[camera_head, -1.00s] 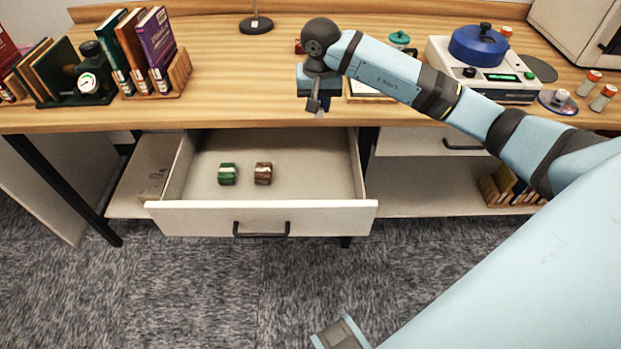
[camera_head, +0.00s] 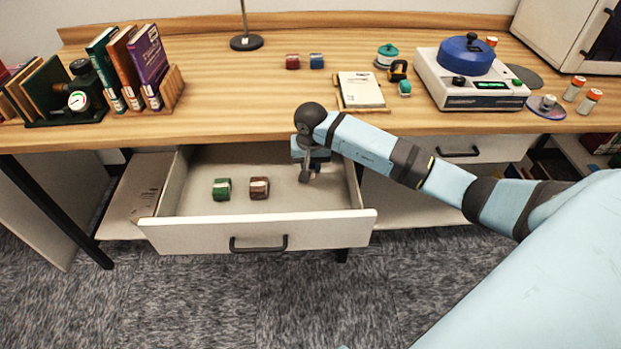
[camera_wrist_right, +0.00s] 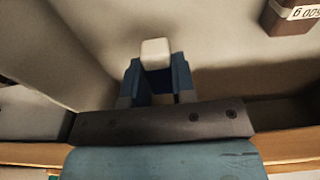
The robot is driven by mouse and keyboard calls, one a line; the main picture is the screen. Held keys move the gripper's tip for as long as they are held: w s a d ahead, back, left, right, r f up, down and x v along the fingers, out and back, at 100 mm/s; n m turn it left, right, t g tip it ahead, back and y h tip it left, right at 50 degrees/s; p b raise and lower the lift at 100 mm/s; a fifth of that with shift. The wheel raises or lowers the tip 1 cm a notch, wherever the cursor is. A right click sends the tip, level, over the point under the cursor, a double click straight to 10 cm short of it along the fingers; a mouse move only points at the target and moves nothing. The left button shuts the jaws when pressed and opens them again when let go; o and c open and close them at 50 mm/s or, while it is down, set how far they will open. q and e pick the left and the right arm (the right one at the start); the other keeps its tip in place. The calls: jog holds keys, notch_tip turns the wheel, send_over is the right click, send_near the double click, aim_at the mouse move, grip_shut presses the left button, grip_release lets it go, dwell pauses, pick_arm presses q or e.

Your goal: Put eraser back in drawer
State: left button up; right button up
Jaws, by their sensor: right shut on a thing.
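My right gripper (camera_head: 305,174) is inside the open drawer (camera_head: 258,234), near its back right corner. In the right wrist view, the gripper (camera_wrist_right: 157,85) is shut on an eraser (camera_wrist_right: 155,50) with a white end and a dark blue lower part. The jaws hide much of the held eraser, and I cannot tell whether it touches the drawer floor. A green eraser (camera_head: 222,189) and a brown eraser (camera_head: 259,188) with pale bands lie on the drawer floor to the gripper's left. The brown eraser also shows in the wrist view (camera_wrist_right: 290,16). My left gripper is not in view.
A device with a blue lid (camera_head: 466,54) stands to the right. The desk edge overhangs the drawer's back. The drawer's front middle is clear.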

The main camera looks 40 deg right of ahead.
aim_at(310, 185)
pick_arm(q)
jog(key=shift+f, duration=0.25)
pick_arm(e)
jog(key=shift+f, duration=2.4)
pick_arm(q)
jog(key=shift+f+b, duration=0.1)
jog(key=shift+b, duration=0.25)
pick_arm(e)
jog(key=shift+f, duration=0.15)
jog(key=o, duration=0.9)
jog(key=shift+r, duration=0.45)
jog(key=r, duration=0.3)
jog(key=r+p, duration=0.1)
jog(key=r, duration=0.3)
jog(key=s+r, duration=0.1)
jog(key=r, duration=0.3)
jog(key=shift+a+r, duration=0.15)
jog(key=shift+a, duration=0.15)
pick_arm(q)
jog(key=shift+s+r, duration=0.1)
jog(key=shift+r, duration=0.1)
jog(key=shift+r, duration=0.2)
